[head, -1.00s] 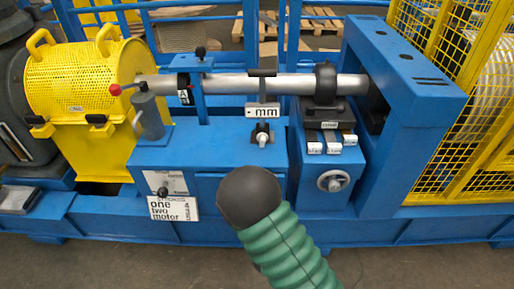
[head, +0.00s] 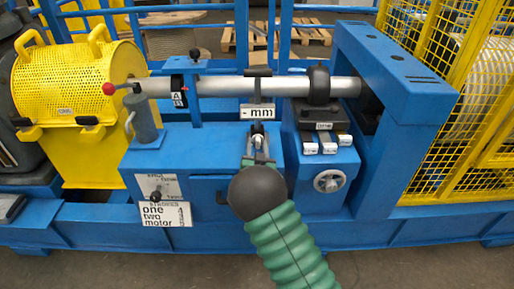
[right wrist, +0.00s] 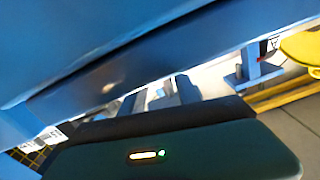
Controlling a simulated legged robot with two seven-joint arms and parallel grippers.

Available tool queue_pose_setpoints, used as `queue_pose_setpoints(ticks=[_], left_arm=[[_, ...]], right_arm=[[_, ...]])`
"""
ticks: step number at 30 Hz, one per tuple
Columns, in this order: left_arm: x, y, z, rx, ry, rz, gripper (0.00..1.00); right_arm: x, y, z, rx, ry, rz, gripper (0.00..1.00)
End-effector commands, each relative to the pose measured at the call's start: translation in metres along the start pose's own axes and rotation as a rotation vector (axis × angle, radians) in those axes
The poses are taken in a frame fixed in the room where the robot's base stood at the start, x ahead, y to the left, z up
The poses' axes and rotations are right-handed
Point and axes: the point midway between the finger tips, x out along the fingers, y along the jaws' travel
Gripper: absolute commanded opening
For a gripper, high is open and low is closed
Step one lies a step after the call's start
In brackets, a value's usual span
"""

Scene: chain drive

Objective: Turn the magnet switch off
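I cannot make out a label that names the magnet switch. A black knob (head: 156,196) sits on a white labelled plate, lower left. My left gripper is out of view.
A red-ball lever (head: 109,89) stands beside the yellow perforated guard (head: 75,85). A grey shaft (head: 225,86) runs across above the housing. A yellow mesh cage (head: 440,100) closes off the right side.

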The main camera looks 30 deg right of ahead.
Motion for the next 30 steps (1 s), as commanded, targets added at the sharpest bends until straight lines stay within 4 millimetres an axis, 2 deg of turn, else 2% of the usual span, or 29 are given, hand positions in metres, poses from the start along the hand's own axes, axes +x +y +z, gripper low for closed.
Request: queue_pose_setpoints(ticks=[3,9,12,19,25,30], left_arm=[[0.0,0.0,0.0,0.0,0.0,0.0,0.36],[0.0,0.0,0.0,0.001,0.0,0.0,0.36],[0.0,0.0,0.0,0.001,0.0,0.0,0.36],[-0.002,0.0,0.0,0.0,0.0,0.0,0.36],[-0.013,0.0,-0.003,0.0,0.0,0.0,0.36],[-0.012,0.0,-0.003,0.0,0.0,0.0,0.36]], right_arm=[[0.0,0.001,0.0,0.0,0.0,0.001,0.36],[0.0,0.001,0.0,0.0,0.0,0.002,0.09],[0.0,0.002,0.0,0.0,0.0,0.003,0.0],[-0.001,0.001,0.0,-0.012,-0.001,0.002,0.0],[-0.001,-0.001,-0.001,-0.191,-0.003,0.001,0.0],[-0.001,-0.001,0.001,-0.216,-0.002,0.001,0.0]])
